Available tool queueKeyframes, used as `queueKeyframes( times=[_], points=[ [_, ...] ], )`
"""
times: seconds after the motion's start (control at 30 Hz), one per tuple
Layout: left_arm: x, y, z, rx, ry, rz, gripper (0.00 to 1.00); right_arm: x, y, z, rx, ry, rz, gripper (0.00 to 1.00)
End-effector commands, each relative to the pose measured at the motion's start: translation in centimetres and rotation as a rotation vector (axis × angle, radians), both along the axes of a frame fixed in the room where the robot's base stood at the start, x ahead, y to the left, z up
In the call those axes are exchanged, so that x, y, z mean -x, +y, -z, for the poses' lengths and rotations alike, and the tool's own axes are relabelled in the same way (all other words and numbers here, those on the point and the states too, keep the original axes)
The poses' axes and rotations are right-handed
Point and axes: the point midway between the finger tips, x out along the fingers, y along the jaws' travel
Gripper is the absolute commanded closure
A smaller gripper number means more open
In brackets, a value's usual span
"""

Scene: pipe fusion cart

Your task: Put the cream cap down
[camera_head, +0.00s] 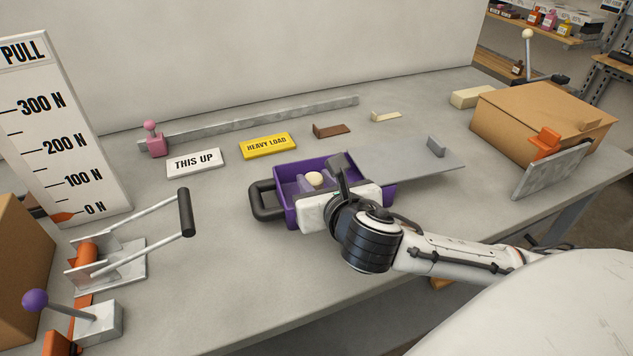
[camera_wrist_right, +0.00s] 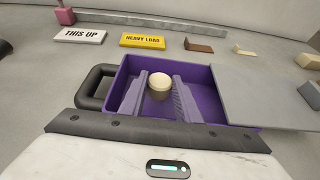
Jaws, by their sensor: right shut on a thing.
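The cream cap (camera_head: 314,179) is a small round cream piece inside the purple tray (camera_head: 283,208). In the right wrist view the cap (camera_wrist_right: 160,81) shows between the two fingers, with a darker lower part beneath its pale top. My right gripper (camera_head: 318,187) reaches down into the tray and is shut on the cap. The purple tray (camera_wrist_right: 203,76) has a black handle on its left side. Whether the cap's underside touches the tray floor is hidden. My left gripper is not in view.
A grey plate (camera_head: 430,163) adjoins the tray's right side. Behind stand a white THIS UP sign (camera_head: 195,163), a yellow HEAVY LOAD sign (camera_head: 267,145) and a brown block (camera_head: 332,130). A lever press (camera_head: 118,262) stands left, a cardboard box (camera_head: 540,110) right. Bare bench lies left of the tray.

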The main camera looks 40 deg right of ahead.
Motion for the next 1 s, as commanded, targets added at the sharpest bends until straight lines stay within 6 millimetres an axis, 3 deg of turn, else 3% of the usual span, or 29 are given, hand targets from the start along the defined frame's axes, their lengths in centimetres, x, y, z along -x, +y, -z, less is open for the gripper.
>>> queueKeyframes(
  times=[0.6,0.63,0.73,1.0],
  points=[
    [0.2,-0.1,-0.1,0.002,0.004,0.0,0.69,0.0,0.0,1.1,0.001,0.0,0.0,0.91],
    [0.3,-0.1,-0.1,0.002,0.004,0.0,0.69,0.0,0.0,1.1,0.001,0.0,0.0,0.67],
    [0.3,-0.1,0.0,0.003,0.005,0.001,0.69,0.0,0.0,1.1,0.001,0.001,0.0,0.52],
    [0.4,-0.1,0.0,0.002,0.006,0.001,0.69,0.0,0.0,0.9,0.0,0.0,0.0,0.52]
  ],
)
